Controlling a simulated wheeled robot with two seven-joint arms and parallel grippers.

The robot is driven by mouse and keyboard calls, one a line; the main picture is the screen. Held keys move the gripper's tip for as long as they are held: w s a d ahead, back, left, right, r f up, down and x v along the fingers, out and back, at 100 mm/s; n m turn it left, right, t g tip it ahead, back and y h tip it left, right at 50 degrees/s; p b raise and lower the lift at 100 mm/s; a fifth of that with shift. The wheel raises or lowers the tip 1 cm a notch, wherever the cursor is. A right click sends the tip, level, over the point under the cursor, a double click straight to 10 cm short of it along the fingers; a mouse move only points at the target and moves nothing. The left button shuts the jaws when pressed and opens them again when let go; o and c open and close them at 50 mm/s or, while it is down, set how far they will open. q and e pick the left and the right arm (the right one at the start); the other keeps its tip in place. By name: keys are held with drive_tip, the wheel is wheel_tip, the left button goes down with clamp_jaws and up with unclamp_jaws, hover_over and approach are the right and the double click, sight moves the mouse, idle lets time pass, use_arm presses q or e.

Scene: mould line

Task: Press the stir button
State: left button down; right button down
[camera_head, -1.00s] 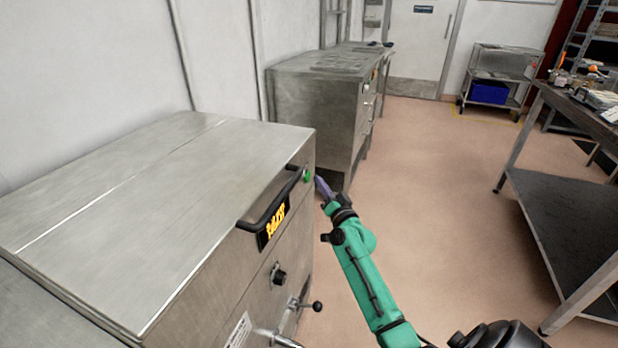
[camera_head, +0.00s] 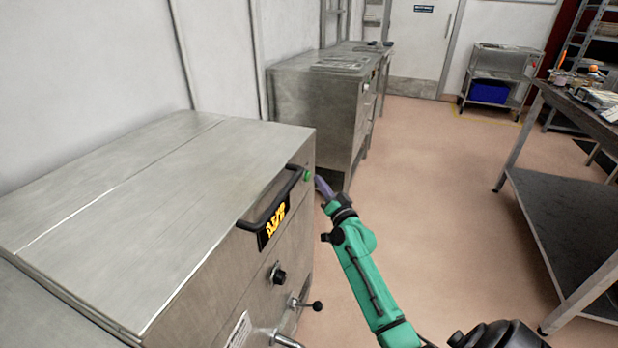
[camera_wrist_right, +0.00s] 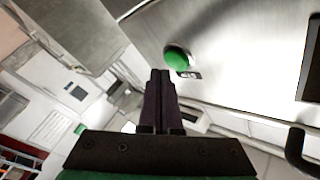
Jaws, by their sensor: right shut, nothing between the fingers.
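The green stir button (camera_head: 307,176) sits on the front face of the steel machine (camera_head: 215,180), near its far top corner. It also shows in the right wrist view (camera_wrist_right: 177,58), domed, with a small dark label beside it. My right gripper (camera_head: 320,182) is shut and empty, its dark fingers just in front of the button in the head view. In the right wrist view the fingertips (camera_wrist_right: 160,72) lie just below and left of the button. I cannot tell whether they touch it. My left gripper is not in view.
A second steel machine (camera_head: 312,105) stands behind. A worktable (camera_head: 570,215) is at right, with open floor between.

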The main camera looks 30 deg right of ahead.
drive_tip(key=shift+w+a, duration=0.1)
idle(0.7)
drive_tip(key=shift+w+a, duration=0.15)
drive_tip(key=shift+w, duration=0.1)
drive_tip(key=shift+w+a, duration=0.25)
drive_tip(key=shift+w, duration=0.1)
idle(0.7)
drive_tip(key=shift+s+d, duration=0.1)
drive_tip(key=shift+s, duration=0.05)
drive_tip(key=shift+s+d, duration=0.4)
drive_tip(key=shift+s, duration=0.15)
drive_tip(key=s+d, duration=0.1)
drive_tip(key=s, duration=0.1)
drive_tip(key=s+d, duration=0.1)
drive_tip(key=s, duration=0.1)
drive_tip(key=shift+d, duration=0.4)
